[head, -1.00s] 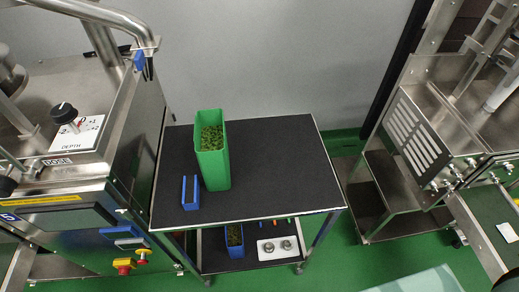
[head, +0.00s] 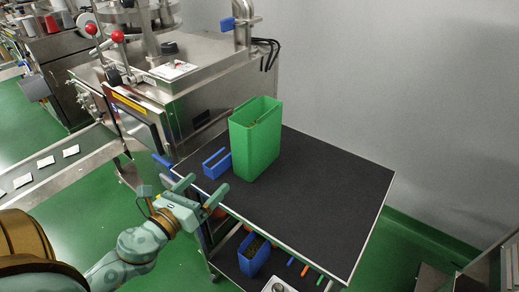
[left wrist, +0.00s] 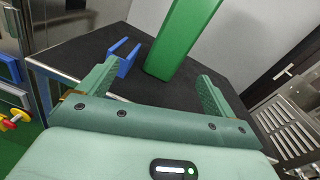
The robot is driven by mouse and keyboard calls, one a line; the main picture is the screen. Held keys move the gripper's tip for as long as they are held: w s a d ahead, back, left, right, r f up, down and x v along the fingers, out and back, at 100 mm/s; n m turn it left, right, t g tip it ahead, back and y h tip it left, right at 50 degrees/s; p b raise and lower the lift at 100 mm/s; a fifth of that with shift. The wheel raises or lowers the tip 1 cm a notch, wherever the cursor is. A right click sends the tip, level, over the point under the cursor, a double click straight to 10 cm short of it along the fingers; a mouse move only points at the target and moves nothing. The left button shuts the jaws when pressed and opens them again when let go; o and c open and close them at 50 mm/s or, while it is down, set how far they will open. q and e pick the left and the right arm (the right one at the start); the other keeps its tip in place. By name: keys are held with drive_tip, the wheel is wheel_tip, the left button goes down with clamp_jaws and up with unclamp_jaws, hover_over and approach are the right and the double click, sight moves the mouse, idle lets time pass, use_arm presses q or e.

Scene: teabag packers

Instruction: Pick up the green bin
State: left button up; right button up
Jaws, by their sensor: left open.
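The green bin (head: 257,146) stands upright on the black top of a trolley (head: 320,200), near its far left part in the head view. Its inside is mostly hidden from this angle. My left gripper (head: 205,194) is open and empty at the trolley's near left edge, short of the bin and apart from it. In the left wrist view the bin (left wrist: 182,38) rises ahead, between and beyond the open fingers (left wrist: 155,85). My right gripper is not in view.
A small blue holder (head: 217,165) stands on the trolley just left of the bin. A steel machine (head: 180,95) is close behind on the left. The lower shelf holds a blue bin (head: 254,256). The trolley top right of the bin is clear.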

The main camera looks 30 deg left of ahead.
sight(239, 155)
use_arm(q)
drive_tip(key=w+r+m+h, duration=0.1)
drive_tip(key=m, duration=0.1)
drive_tip(key=w+d+r+m+h+p, duration=0.1)
drive_tip(key=w+m, duration=0.1)
drive_tip(key=shift+w+d+r+p, duration=0.1)
drive_tip(key=shift+w+d+p, duration=0.1)
drive_tip(key=shift+p, duration=0.1)
drive_tip(key=w, duration=0.4)
drive_tip(key=w+p, duration=0.1)
drive_tip(key=w, duration=0.2)
drive_tip(key=shift+d+f, duration=0.2)
drive_tip(key=shift+f, duration=0.15)
drive_tip(key=w, duration=0.6)
drive_tip(key=shift+w+d+f, duration=0.1)
drive_tip(key=shift+d+f, duration=0.15)
drive_tip(key=shift+f, duration=0.15)
drive_tip(key=shift+r, duration=0.1)
drive_tip(key=c, duration=1.4)
